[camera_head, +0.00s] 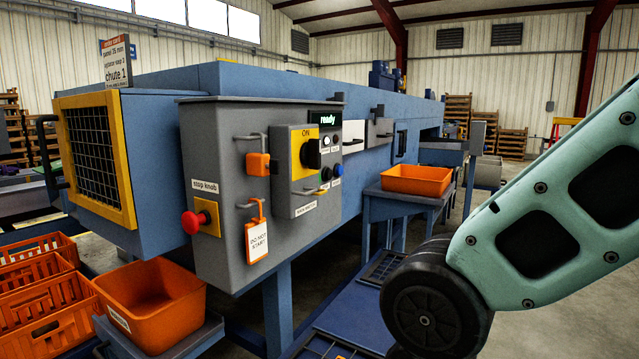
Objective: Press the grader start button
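The grader (265,80) is a long blue machine with a grey control cabinet (215,130) on its near side. A smaller panel (293,198) on it carries a black rotary switch (312,155) on a yellow plate marked ON. Beside the switch are several small buttons, including a white one (326,141) and a blue one (337,171); their labels are too small to read, so I cannot tell which is start. A display (328,119) above reads "ready". A red stop knob (191,222) sits lower left. My gripper is out of view; only my arm shows at right.
An orange tag (257,241) reading "DO NOT START" hangs on the cabinet below an orange lock-like block (257,163). Orange bins stand below left (152,300) and on a blue stand (417,180). Orange crates (45,300) fill the lower left. Floor shows at right.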

